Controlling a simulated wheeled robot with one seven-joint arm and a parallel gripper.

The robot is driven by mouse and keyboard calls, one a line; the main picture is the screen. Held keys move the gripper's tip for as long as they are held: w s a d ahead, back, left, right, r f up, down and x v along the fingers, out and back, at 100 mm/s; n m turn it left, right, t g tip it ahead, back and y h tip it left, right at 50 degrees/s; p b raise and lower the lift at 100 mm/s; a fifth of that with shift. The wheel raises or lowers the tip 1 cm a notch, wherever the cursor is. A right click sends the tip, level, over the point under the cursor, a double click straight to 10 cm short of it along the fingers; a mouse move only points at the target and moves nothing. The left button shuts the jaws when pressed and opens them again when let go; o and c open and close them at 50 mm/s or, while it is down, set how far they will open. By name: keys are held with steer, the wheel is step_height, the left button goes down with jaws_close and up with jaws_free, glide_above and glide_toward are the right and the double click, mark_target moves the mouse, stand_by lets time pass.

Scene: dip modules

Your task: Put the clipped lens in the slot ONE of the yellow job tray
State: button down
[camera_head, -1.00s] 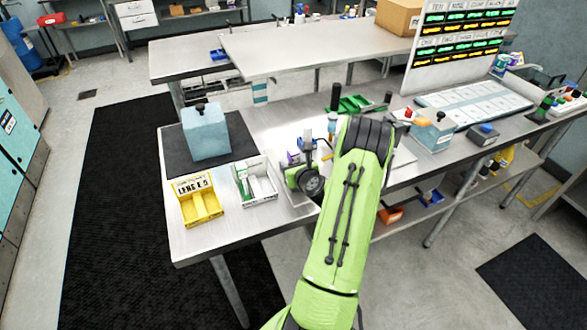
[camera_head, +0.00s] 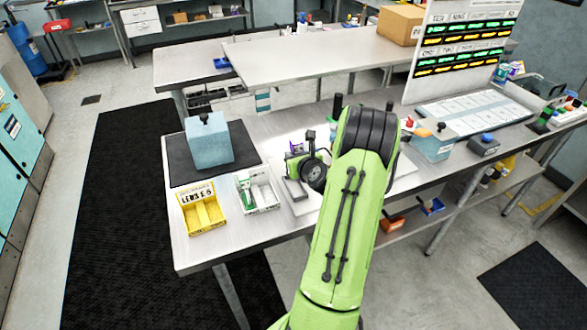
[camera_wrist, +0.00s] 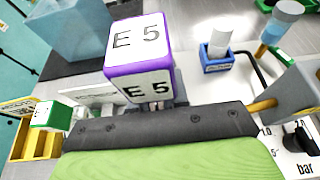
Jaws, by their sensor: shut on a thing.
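A purple-edged block (camera_wrist: 142,55) with white faces marked E 5 is in my gripper (camera_wrist: 156,105), filling the middle of the wrist view. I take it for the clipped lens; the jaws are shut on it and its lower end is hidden. In the head view my arm and wrist cover most of the gripper. The yellow job tray (camera_head: 203,212) stands at the bench's front left, apart from the gripper. It has two troughs, both looking empty, and a label like LENS E5. Its slot numbers are too small to read. It also shows at the wrist view's left edge (camera_wrist: 40,146).
A white tray (camera_head: 262,194) holding a green-and-white block (camera_wrist: 52,115) stands right of the yellow tray. A blue-grey box (camera_head: 208,140) sits on a dark mat behind them. A plate with a dial marked bar (camera_wrist: 303,138) lies under my gripper's right side.

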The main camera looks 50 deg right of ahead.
step_height(320, 180, up, 10)
steer(key=shift+r+p, duration=0.2)
steer(key=shift+p, duration=0.65)
